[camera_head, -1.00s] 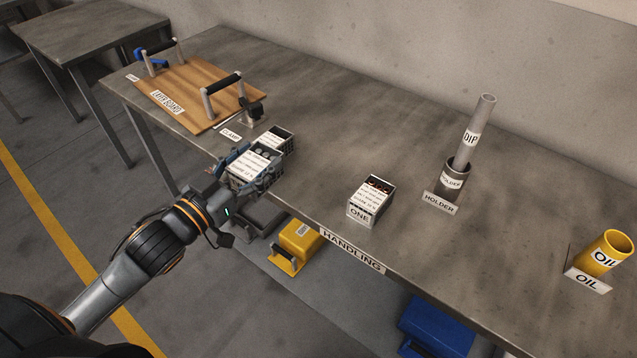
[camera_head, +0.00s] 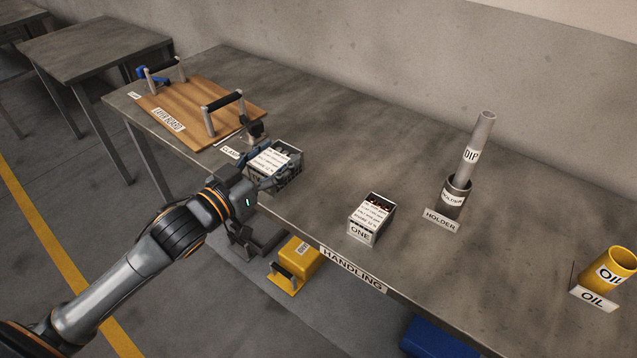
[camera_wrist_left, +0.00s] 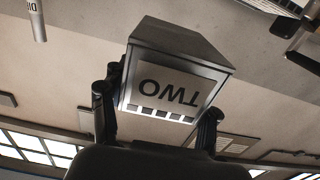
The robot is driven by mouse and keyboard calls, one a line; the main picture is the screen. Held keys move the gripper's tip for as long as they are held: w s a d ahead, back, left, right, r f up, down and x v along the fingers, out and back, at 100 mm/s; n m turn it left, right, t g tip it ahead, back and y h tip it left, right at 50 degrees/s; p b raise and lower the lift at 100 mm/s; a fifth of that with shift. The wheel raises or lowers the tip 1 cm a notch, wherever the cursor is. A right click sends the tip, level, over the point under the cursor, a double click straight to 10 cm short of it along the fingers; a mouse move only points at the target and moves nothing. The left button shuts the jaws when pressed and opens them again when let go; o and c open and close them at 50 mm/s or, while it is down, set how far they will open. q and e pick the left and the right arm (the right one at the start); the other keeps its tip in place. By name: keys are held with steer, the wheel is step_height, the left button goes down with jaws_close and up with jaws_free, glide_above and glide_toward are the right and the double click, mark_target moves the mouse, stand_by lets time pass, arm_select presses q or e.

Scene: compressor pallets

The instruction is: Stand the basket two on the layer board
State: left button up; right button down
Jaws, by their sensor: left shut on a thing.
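Basket two (camera_wrist_left: 170,87) is a grey box labelled TWO, between the fingers of my left gripper (camera_wrist_left: 160,115) in the left wrist view. In the head view my left gripper (camera_head: 262,172) is shut on it at the table's front edge; the fingers hide part of the basket (camera_head: 270,160). A dark box edge shows just behind the basket; I cannot tell if it belongs to another box. The brown layer board (camera_head: 192,92) lies up and left of the gripper, apart from the basket. Two black-topped handles stand on it. My right gripper is not in view.
A clamp (camera_head: 252,130) stands at the board's near right corner, close to the basket. Basket one (camera_head: 362,232), the holder (camera_head: 455,195) with the dip tube (camera_head: 476,140), and the yellow oil cup (camera_head: 617,268) stand to the right. The table middle behind them is clear.

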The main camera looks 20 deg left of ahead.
arm_select(q)
steer(key=w+d, duration=0.1)
steer(key=w+d+f, duration=0.1)
steer(key=w+d, duration=0.1)
steer(key=shift+w+d+f, duration=0.1)
steer(key=shift+w+f, duration=0.05)
steer(key=shift+f, duration=0.15)
steer(key=w+d+f, duration=0.1)
steer(key=f, duration=0.2)
steer(key=w+d+f, duration=0.1)
steer(key=f, duration=0.1)
steer(key=shift+w+d, duration=0.35)
steer(key=shift+w+d+f, duration=0.1)
steer(key=f, duration=0.3)
steer(key=shift+w+d+f, duration=0.2)
steer(key=shift+w+d, duration=0.05)
steer(key=shift+d, duration=0.05)
steer(key=shift+f, duration=0.2)
steer(key=o, duration=1.6)
steer(key=shift+c, duration=0.2)
steer(key=shift+f, duration=0.1)
